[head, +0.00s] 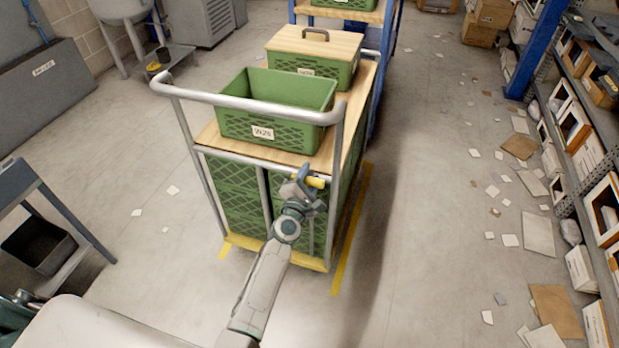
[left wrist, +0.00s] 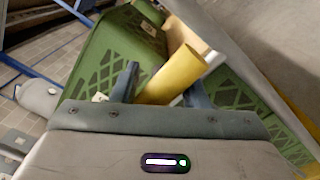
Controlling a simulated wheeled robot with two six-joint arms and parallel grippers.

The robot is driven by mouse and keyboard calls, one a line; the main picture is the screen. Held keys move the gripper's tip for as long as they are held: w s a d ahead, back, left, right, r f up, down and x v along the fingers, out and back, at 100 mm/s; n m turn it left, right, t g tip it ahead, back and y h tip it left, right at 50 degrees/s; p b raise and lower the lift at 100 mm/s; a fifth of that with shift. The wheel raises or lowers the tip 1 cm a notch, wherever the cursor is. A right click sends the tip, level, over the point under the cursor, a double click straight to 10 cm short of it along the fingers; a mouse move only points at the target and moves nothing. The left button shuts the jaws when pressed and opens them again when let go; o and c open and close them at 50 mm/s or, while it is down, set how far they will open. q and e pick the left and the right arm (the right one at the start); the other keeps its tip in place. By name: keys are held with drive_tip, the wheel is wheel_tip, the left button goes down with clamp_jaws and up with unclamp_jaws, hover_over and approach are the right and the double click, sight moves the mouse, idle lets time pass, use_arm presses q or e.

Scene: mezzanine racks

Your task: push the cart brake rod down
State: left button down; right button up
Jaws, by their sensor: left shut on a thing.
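The cart (head: 232,240) has a pale metal push bar (head: 250,103), a wooden top and a yellow-edged base. The yellow grip of the brake rod (head: 317,182) sticks out at the cart's near end, just below the wooden top. My left gripper (head: 306,181) is at this grip, with its arm reaching up from the bottom of the head view. In the left wrist view the yellow brake rod grip (left wrist: 178,75) lies at a slant between the two dark fingers (left wrist: 163,88), which are shut on it. The rod's lower part is hidden. My right gripper is not in view.
An open green crate (head: 250,83) and a lidded green crate (head: 312,60) stand on the cart. Shelving (head: 590,120) runs along the right, with papers and cardboard scattered on the floor before it. A dark table frame (head: 60,215) stands at left.

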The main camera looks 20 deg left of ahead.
use_arm(q)
drive_tip(key=shift+s+f, duration=0.1)
drive_tip(key=shift+f, duration=0.25)
drive_tip(key=c, duration=1.2)
unclamp_jaws()
drive_tip(key=o, duration=0.3)
drive_tip(key=s, duration=1)
drive_tip(key=shift+s+a+b, duration=0.2)
drive_tip(key=shift+s+b, duration=0.15)
